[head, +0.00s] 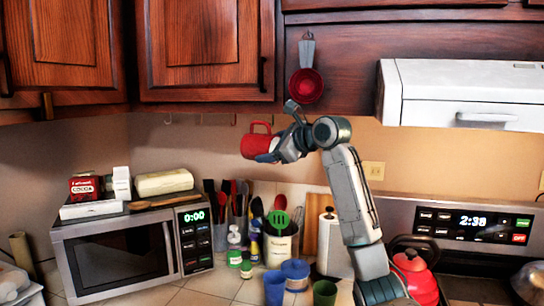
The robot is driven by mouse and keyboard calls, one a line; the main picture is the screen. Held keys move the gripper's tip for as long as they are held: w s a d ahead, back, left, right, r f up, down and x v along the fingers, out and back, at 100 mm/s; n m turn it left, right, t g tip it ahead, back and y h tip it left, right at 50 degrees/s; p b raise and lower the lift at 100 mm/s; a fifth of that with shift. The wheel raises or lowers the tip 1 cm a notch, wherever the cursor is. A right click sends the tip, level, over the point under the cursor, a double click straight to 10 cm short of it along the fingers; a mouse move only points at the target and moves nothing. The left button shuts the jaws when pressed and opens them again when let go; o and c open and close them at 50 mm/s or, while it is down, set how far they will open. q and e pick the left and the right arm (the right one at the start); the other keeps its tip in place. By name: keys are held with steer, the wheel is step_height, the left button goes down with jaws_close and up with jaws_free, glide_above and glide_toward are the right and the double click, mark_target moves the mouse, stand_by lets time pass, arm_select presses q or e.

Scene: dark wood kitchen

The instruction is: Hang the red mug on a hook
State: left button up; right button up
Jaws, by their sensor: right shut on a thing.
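The red mug (256,142) is in the air under the upper cabinets, with its handle pointing up. My right gripper (270,155) is shut on the mug; the fingertips are partly hidden at the mug's side. Several small hooks (200,119) hang in a row under the cabinet, to the left of and a little above the mug. Another hook (167,119) is farther left. The mug appears apart from the hooks, though depth is hard to judge. My left gripper is out of view.
A microwave (120,255) with boxes on top stands below left. Utensil holders, bottles and cups, including a blue cup (274,287), crowd the counter below. A white range hood (460,95) and red kettle (415,275) are right.

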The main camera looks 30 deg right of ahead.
mark_target(275, 144)
steer(key=shift+w+d+r, duration=0.1)
steer(key=shift+w+d, duration=0.05)
steer(key=shift+w, duration=0.05)
steer(key=shift+w+d, duration=0.25)
steer(key=shift+d, duration=0.3)
steer(key=shift+w+d, duration=0.3)
steer(key=shift+d, duration=0.15)
steer(key=shift+w+d+p, duration=0.3)
steer(key=shift+w+p, duration=0.1)
steer(key=shift+w+d, duration=0.15)
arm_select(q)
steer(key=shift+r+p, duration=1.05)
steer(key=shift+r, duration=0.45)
arm_select(e)
steer(key=w+d+f, duration=0.1)
steer(key=w+d, duration=0.3)
steer(key=d, duration=0.1)
steer(key=shift+f, duration=0.15)
